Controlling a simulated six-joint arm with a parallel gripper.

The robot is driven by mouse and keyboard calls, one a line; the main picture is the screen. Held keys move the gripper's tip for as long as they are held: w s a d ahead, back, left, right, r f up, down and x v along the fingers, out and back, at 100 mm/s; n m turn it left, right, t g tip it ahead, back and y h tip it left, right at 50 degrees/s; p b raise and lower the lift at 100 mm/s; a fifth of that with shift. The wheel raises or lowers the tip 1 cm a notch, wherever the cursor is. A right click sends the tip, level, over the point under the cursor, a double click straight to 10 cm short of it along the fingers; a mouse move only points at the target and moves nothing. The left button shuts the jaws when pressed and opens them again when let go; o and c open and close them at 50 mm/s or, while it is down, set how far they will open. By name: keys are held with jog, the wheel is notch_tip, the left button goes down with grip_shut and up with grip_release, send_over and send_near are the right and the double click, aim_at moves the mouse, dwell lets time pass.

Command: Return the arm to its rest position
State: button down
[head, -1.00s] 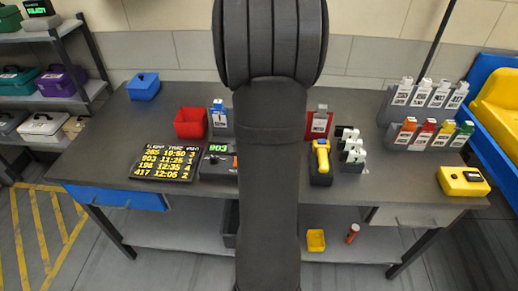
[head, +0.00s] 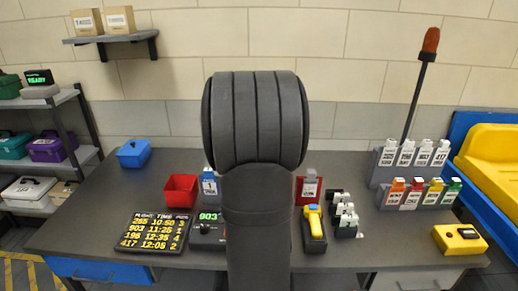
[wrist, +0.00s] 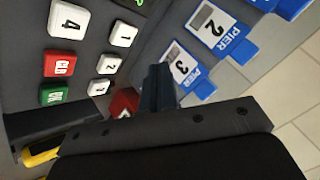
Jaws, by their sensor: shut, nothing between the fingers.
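My gripper (wrist: 158,88) shows in the wrist view as dark fingers pressed together, with nothing between them. It points toward a grey keypad panel and blue cards, and I see no contact with them. In the head view my dark arm stands upright in the middle of the picture, and the gripper itself is not visible there. The arm hides the middle of the grey worktable (head: 90,215).
The wrist view shows a red button (wrist: 60,64) and blue pier tags (wrist: 187,68). On the table stand a red bin (head: 181,191), a flight board (head: 153,232), a yellow scanner (head: 315,223), tag racks (head: 408,178) and a yellow device (head: 460,239).

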jog(key=shift+f, duration=0.75)
notch_tip(320, 180, up, 6)
jog(key=shift+r, duration=0.25)
